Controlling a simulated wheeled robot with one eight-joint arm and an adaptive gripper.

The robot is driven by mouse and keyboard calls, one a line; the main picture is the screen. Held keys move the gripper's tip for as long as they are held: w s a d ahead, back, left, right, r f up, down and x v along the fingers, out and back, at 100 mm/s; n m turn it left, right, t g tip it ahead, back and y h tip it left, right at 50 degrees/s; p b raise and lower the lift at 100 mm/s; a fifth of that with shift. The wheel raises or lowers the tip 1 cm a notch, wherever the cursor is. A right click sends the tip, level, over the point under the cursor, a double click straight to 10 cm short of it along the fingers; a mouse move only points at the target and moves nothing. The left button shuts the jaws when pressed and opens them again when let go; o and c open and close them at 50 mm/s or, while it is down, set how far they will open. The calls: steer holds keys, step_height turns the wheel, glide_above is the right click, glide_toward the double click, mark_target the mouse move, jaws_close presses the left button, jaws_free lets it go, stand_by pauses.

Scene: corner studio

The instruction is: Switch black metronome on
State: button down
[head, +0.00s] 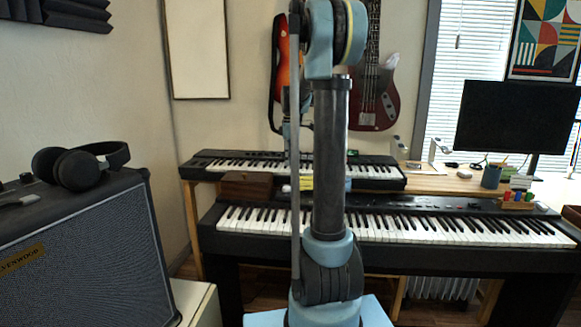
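I cannot make out a black metronome in the head view. It may be hidden behind my arm, which rises through the middle of the picture, or be too small to tell. My gripper's fingers do not show; only the arm's links are visible.
A digital piano (400,226) stands ahead, with a smaller keyboard (225,163) on the desk (455,183) behind it. A brown box (247,186) sits between them at left. Headphones (80,167) lie on an amplifier (85,255) at left. A monitor (515,117) and pen cup (491,177) are at right.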

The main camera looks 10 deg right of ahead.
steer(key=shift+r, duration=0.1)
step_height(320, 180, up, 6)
glide_above(291, 178)
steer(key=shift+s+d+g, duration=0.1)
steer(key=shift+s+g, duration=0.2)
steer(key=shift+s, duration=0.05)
stand_by(0.3)
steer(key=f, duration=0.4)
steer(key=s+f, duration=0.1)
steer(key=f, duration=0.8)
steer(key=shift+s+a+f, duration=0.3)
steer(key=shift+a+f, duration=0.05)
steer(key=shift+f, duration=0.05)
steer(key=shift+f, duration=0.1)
